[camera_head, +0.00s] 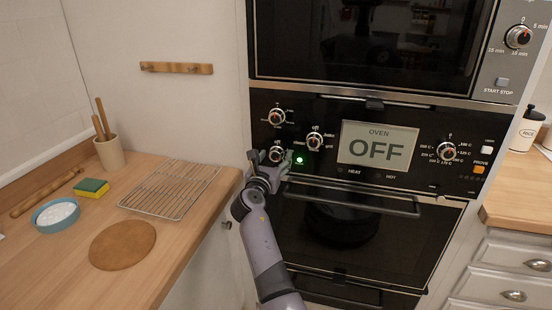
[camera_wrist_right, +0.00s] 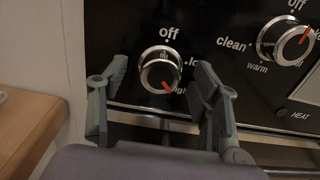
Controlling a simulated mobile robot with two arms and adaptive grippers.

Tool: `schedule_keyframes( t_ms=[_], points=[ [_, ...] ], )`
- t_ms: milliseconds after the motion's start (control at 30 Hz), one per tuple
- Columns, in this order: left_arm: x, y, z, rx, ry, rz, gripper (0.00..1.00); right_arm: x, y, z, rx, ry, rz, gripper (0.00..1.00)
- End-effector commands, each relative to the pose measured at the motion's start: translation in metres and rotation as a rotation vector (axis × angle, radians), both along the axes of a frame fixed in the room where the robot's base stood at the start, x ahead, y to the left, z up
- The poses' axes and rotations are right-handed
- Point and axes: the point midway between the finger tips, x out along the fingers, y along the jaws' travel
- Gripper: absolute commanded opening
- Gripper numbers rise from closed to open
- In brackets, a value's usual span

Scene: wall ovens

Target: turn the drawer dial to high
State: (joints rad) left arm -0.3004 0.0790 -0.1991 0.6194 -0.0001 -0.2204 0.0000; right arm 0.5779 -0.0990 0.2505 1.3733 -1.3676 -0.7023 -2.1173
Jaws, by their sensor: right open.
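The drawer dial (camera_head: 275,154) is the lower-left knob on the black oven panel. In the right wrist view the dial (camera_wrist_right: 160,72) has a silver rim, and its red mark points down and right, at the partly hidden word ending in "igh". "Off" is printed above it and "lo" to its right. My right gripper (camera_head: 266,163) is at the dial. In the wrist view its open fingers (camera_wrist_right: 161,78) stand on either side of the dial, with gaps visible. My left gripper is not in view.
Other knobs (camera_head: 314,141) and a display reading OFF (camera_head: 378,147) share the panel. A green light (camera_head: 299,160) glows right of my gripper. The oven handle (camera_head: 345,203) is below. At left, a wooden counter (camera_head: 180,245) carries a wire rack (camera_head: 172,190).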

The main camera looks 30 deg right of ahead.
Motion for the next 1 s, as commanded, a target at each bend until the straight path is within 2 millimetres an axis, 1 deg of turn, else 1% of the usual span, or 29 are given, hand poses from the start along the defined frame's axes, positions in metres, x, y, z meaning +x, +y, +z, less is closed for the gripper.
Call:
schedule_keyframes(
  t_ms=[67, 167, 800, 1000],
  points=[
    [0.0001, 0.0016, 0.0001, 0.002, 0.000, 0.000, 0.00, 0.0000, 0.0000, 0.0002, 0.000, 0.000, 0.000, 0.58],
    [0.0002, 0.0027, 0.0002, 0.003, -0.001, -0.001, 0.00, 0.0001, -0.0001, 0.0001, 0.000, 0.000, 0.000, 0.52],
    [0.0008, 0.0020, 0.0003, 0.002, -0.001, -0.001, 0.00, 0.0000, -0.0001, -0.0001, 0.000, 0.000, 0.000, 0.10],
    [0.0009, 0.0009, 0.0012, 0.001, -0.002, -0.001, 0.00, 0.0003, 0.0000, 0.0008, 0.042, -0.052, 0.001, 0.10]
  ],
)
